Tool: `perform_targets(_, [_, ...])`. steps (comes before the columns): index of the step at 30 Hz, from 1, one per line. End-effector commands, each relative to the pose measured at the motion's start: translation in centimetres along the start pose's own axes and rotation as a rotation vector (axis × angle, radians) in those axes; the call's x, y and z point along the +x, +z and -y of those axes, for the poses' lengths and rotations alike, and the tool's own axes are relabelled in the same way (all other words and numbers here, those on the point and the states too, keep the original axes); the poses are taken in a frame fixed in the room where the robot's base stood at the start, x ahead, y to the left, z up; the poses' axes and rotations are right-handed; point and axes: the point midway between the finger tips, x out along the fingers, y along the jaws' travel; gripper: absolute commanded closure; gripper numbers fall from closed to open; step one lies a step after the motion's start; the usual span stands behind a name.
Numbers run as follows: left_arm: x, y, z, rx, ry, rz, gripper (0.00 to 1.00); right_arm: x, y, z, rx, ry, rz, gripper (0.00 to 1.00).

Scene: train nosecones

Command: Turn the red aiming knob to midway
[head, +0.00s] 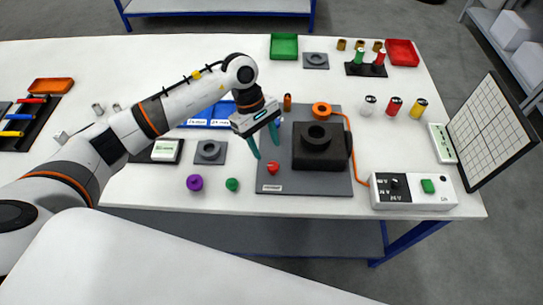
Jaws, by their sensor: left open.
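The red aiming knob (272,168) is a small round red knob on the left part of a dark grey plate (306,184), to the left of a black block with a round opening (322,145). Which way the knob is turned is too small to tell. My left gripper (266,150) is above the plate, just beyond the knob in the head view. Its two teal fingers are spread and empty, pointing down. The gap to the knob is hard to judge. My right gripper is not in view.
A purple knob (195,183) and a green knob (232,184) lie left of the plate. An orange ring (322,109) with a cable runs to a white control box (413,192). A gridded panel (493,130) stands at the right. The front table strip is clear.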

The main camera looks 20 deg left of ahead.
Motion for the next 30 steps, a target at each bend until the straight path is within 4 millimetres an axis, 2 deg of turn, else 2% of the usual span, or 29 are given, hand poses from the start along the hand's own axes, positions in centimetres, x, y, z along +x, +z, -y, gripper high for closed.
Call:
perform_targets(1, [0.8,-0.3,-0.1,-0.002,0.003,-0.004,0.51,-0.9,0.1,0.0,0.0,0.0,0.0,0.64])
perform_targets(9, [5.2,-0.2,0.0,-0.002,0.001,-0.003,0.51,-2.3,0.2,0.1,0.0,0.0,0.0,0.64])
perform_targets(15, [6.3,-0.1,0.0,-0.001,0.0,-0.002,0.51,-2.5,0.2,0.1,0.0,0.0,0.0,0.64])
perform_targets(22, [6.4,-0.1,0.0,-0.001,-0.001,-0.001,0.51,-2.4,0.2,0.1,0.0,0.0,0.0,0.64])
perform_targets(23, [6.4,-0.1,0.0,-0.001,-0.001,-0.001,0.54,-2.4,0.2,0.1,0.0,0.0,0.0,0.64])
perform_targets(30, [6.3,-0.1,0.0,-0.001,-0.001,-0.001,0.93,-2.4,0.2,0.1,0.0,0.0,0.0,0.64])
